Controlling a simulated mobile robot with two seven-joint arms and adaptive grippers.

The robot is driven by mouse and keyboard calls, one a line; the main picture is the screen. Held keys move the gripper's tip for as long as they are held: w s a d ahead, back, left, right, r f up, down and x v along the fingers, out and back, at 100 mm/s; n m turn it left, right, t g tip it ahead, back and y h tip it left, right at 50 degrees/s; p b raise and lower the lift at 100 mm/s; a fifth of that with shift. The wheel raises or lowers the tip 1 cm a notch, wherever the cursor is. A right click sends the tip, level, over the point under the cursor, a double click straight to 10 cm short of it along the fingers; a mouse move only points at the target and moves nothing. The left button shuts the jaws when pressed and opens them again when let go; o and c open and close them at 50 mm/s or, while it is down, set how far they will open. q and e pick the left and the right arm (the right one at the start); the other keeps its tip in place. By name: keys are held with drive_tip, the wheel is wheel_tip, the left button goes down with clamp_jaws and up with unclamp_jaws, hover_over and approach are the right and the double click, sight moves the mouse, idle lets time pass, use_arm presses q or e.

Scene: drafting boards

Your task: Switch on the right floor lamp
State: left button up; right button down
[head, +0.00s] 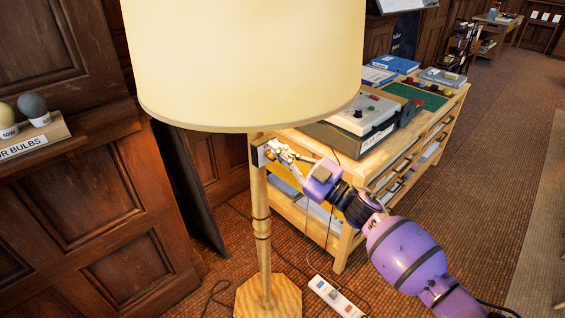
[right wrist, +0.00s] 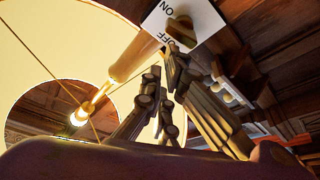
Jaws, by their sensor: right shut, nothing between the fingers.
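The floor lamp has a cream shade (head: 250,60), a turned wooden post (head: 263,215) and an octagonal wooden base (head: 280,300). Its switch plate (head: 258,154) is on the post below the shade. In the right wrist view the white plate (right wrist: 208,17) reads ON and OFF, with a brown lever (right wrist: 182,30); I cannot tell its position. My right gripper (head: 270,149) is shut and empty, its fingertips (right wrist: 163,66) close by the lever; contact is unclear. The bulb (right wrist: 79,117) looks bright inside the shade. My left gripper is out of view.
A wooden cabinet (head: 345,240) with a grey-white device (head: 360,110) and books stands behind my right arm. A power strip (head: 335,297) and cables lie on the floor. A shelf with bulbs (head: 33,108) is at left. The tiled floor at right is open.

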drive_tip(key=m+t, duration=0.1)
drive_tip(key=m, duration=0.1)
drive_tip(key=w+d+m+t+h, duration=0.1)
drive_tip(key=m, duration=0.2)
drive_tip(key=w+m+t+h, duration=0.1)
drive_tip(key=m, duration=0.1)
drive_tip(key=shift+d+f+p, duration=0.2)
drive_tip(key=shift+d+p, duration=0.05)
drive_tip(key=shift+p, duration=0.1)
drive_tip(key=shift+w+d, duration=0.1)
idle(0.3)
